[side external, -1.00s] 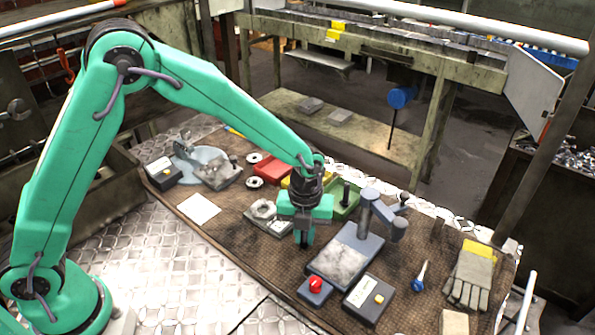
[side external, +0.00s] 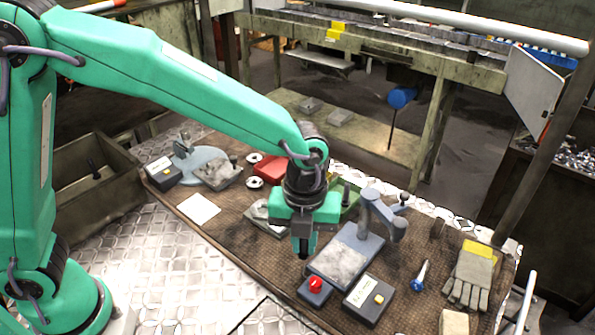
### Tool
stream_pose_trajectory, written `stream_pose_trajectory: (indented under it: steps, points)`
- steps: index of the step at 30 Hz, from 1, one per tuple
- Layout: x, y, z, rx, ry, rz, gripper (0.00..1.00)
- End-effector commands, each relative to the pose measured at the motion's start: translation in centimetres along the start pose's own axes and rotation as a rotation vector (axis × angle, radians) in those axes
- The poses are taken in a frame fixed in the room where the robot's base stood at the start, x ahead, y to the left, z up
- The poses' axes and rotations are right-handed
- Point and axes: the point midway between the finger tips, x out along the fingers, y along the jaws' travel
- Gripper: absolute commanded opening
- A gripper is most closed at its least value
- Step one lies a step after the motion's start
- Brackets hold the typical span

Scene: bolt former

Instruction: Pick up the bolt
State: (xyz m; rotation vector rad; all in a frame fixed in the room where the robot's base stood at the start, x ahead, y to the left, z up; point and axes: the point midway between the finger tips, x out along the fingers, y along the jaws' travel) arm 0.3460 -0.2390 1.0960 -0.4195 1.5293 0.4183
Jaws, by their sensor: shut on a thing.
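My gripper (side external: 303,246) points down over the brown work mat, just left of the grey press plate (side external: 346,256). It is shut on a small dark piece, the bolt (side external: 303,253), at its fingertips. The fingers hide most of the bolt, so its head and thread cannot be made out. Whether its lower end is clear of the mat is hard to tell.
The press column (side external: 369,208) rises close right of my gripper. A green tray (side external: 350,203) and red bin (side external: 268,167) are behind. Gloves (side external: 470,273) lie at right.

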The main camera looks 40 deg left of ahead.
Motion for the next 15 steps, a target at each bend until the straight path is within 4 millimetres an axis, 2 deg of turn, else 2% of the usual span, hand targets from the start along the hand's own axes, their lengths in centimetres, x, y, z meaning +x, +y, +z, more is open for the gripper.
stream_pose_trajectory:
  steps: [6,15]
  points:
    - [-0.81,-0.13,-1.32,0.001,0.000,0.000,0.00]
    - [-0.88,-0.13,-1.45,-0.001,0.000,0.000,0.00]
